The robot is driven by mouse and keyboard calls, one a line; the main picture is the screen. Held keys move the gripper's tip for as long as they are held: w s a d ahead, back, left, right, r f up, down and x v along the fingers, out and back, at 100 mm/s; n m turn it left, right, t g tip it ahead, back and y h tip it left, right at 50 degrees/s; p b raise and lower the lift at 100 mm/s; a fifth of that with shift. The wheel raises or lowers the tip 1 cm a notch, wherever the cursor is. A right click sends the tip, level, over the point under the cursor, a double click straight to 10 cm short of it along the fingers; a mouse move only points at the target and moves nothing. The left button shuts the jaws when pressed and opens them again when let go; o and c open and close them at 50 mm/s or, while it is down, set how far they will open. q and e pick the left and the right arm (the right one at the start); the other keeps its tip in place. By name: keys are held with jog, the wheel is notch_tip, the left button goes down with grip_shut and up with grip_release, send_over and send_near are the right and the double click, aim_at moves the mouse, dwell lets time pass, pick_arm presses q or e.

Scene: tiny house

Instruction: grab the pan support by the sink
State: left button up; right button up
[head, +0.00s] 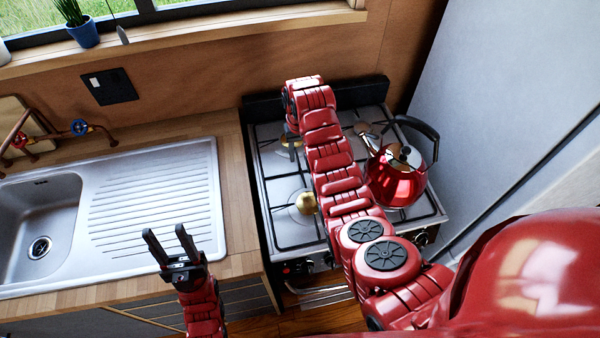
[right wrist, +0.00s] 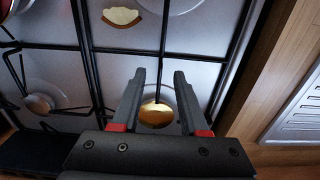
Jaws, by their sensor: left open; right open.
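The pan support by the sink (head: 264,190) is the black wire grate on the left half of the stove. In the right wrist view its bars (right wrist: 165,30) cross the steel hob, and one bar runs toward the gap between my fingers. My right gripper (right wrist: 160,75) is open and empty above a brass burner cap. In the head view my right gripper (head: 291,150) is mostly hidden by its arm, over the rear left of the stove. My left gripper (head: 165,230) is open and empty, near the counter's front edge by the sink.
A red kettle (head: 396,178) stands on the right side of the stove (head: 335,250). The steel sink (head: 150,200) lies left, with wooden counter (head: 235,190) between. A grey panel (head: 490,100) stands at the right. The wall is behind the stove.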

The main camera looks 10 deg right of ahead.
aim_at(299, 163)
jog(key=shift+f, duration=0.15)
notch_tip(299, 163, down, 3)
jog(key=p, duration=0.3)
jog(key=shift+f, duration=0.15)
jog(key=shift+w+f+p, duration=0.1)
jog(key=shift+f+p, duration=0.2)
jog(key=shift+f, duration=0.6)
grip_shut()
dwell(0.5)
